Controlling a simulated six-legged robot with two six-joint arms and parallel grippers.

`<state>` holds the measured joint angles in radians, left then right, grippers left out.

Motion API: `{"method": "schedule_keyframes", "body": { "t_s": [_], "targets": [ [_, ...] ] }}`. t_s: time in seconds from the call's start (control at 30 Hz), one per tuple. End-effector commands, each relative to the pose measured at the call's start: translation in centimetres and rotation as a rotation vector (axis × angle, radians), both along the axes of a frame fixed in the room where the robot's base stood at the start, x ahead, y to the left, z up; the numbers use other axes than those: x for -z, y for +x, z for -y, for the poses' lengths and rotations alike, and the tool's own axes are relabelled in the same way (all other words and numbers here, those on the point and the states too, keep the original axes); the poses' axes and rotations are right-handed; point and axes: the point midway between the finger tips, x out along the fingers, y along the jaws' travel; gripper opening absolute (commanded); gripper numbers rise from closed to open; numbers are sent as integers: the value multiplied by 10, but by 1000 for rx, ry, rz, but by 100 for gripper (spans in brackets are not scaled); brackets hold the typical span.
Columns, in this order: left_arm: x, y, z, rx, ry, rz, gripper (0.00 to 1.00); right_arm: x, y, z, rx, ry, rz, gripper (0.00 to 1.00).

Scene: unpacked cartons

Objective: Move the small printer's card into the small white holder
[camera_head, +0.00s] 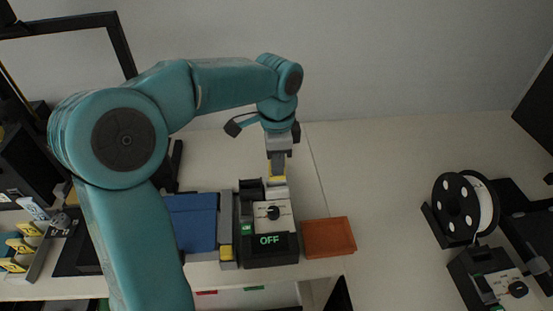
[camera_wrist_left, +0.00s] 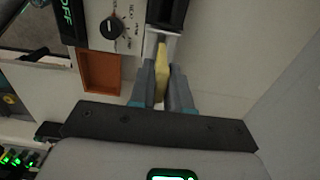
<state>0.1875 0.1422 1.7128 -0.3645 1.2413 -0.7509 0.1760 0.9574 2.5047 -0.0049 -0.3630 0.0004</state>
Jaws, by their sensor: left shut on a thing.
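A yellow card (camera_head: 277,179) is between the fingers of my left gripper (camera_head: 277,168), at the back edge of a machine (camera_head: 270,248) with a dial and a green "OFF" display. In the left wrist view the gripper (camera_wrist_left: 164,92) is shut on the yellow card (camera_wrist_left: 161,58). The card's far end meets a dark and grey part beside the dial panel (camera_wrist_left: 112,26); I cannot tell whether it is inserted there. I cannot clearly make out the small white holder. My right gripper is not in view.
An orange tray (camera_head: 329,237) stands right of the machine, and a blue block (camera_head: 191,222) left of it. Several yellow pieces (camera_head: 20,245) sit at the far left. A spool (camera_head: 463,207) and another dial machine (camera_head: 492,280) stand at the right. The white surface behind the tray is clear.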

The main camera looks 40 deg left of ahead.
Motion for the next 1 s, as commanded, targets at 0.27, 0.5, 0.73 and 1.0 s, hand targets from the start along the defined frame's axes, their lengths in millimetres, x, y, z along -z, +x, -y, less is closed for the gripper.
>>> {"method": "schedule_keyframes", "body": {
  "t_s": [0.27,0.5,0.73,1.0],
  "targets": [
    [6,0,0,0,0,0,0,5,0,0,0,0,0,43],
    [14,0,0,0,0,0,0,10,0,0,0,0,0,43],
    [20,0,0,0,0,0,0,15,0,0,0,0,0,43],
    [28,0,0,0,0,0,0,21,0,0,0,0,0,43]
  ]
}}
